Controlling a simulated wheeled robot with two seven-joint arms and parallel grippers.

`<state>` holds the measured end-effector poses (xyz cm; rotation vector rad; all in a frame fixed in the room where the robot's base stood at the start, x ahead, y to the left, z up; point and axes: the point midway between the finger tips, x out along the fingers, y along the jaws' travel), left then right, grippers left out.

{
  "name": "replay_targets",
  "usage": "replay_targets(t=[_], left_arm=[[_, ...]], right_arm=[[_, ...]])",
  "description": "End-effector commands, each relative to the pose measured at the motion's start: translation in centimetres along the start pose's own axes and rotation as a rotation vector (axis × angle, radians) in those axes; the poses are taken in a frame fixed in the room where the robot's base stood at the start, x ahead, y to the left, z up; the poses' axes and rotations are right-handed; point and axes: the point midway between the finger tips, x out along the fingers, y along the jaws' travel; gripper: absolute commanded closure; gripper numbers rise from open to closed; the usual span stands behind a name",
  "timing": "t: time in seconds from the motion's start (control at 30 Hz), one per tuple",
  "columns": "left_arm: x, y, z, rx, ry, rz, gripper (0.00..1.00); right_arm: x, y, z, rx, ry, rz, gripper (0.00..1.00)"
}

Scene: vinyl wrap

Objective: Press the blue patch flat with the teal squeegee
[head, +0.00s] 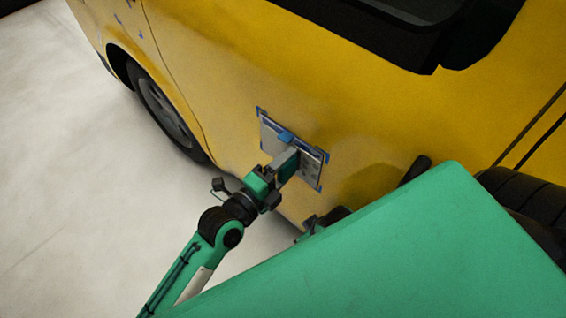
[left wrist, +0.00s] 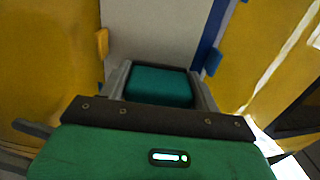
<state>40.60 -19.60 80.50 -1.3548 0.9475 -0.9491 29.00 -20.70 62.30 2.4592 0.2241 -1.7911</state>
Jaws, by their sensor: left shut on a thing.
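A pale grey panel (head: 271,135) with blue edges and blue corner pieces lies against the yellow van's side. In the left wrist view the pale panel (left wrist: 150,32) fills the top middle, with a blue strip (left wrist: 213,25) along its right. My left gripper (head: 291,158) is in front of the panel, its fingers pointing at it. It is shut on the teal squeegee (left wrist: 160,88), whose teal block shows between the fingers. The squeegee's front edge is hidden, so I cannot tell whether it touches the panel.
The yellow van (head: 330,90) fills the upper right, with a wheel (head: 163,108) left of the panel. My large green body part covers the lower right. Pale floor (head: 70,190) is clear at the left. A blue tab (left wrist: 213,62) and a yellow tab (left wrist: 102,42) flank the squeegee.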

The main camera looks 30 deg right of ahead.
Motion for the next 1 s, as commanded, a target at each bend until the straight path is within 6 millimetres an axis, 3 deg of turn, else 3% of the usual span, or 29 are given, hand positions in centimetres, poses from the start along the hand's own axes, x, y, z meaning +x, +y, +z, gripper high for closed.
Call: replay_targets(t=[0.53, 1.0], left_arm=[[0.0, -0.1, -2.1, -0.001, 0.001, 0.000, 0.55], [0.0, -0.1, -2.6, 0.000, 0.001, 0.000, 0.55]], right_arm=[[-1.1, 0.0, -0.3, 0.000, 0.000, 0.000, 0.64], [-1.3, 0.0, -0.4, 0.000, 0.000, 0.000, 0.64]])
